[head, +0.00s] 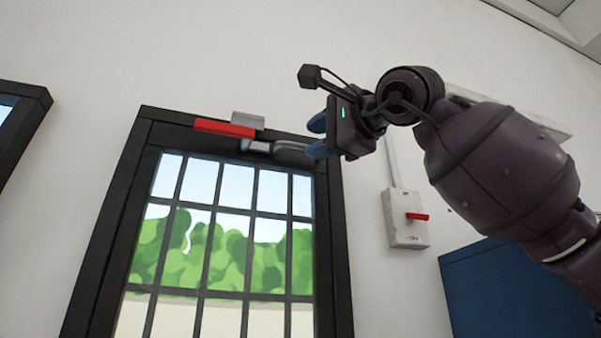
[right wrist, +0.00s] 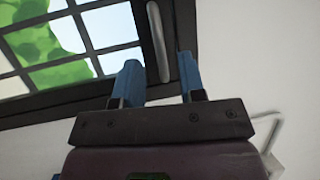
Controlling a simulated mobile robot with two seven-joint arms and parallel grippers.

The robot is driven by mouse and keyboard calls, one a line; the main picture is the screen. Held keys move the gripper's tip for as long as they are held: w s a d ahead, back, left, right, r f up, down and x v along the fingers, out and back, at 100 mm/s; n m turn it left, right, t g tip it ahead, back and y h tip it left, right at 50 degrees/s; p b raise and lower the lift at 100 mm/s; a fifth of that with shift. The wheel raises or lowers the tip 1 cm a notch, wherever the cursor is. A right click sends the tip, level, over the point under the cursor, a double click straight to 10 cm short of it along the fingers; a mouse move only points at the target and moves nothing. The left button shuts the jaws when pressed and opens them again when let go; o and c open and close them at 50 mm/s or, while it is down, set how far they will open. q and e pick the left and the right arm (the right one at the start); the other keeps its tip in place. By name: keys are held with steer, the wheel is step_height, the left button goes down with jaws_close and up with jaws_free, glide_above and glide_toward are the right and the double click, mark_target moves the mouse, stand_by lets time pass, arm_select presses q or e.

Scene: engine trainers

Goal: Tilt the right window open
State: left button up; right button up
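The right window (head: 336,245) has a black frame and dark bars, with greenery and sky behind the panes. Its top rail carries a red bar (head: 224,128) with a grey block behind it. Just below is a grey handle (head: 288,148), lying sideways along the rail. My right gripper (head: 318,137) is at the handle's right end, its blue fingers apart. In the right wrist view, the gripper (right wrist: 158,82) is open, and the handle (right wrist: 158,42) shows in the gap beyond its fingers. Contact cannot be told. My left gripper is out of view.
A switch box (head: 405,218) with a red lever is on the wall right of the window. A blue panel (head: 510,290) stands at lower right, partly behind my right arm. Another dark frame (head: 30,105) shows at far left. The wall above the window is bare.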

mark_target(301, 147)
steer(key=shift+p+x, duration=0.65)
steer(key=shift+x, duration=1.85)
steer(key=shift+w+d, duration=0.1)
jaws_close()
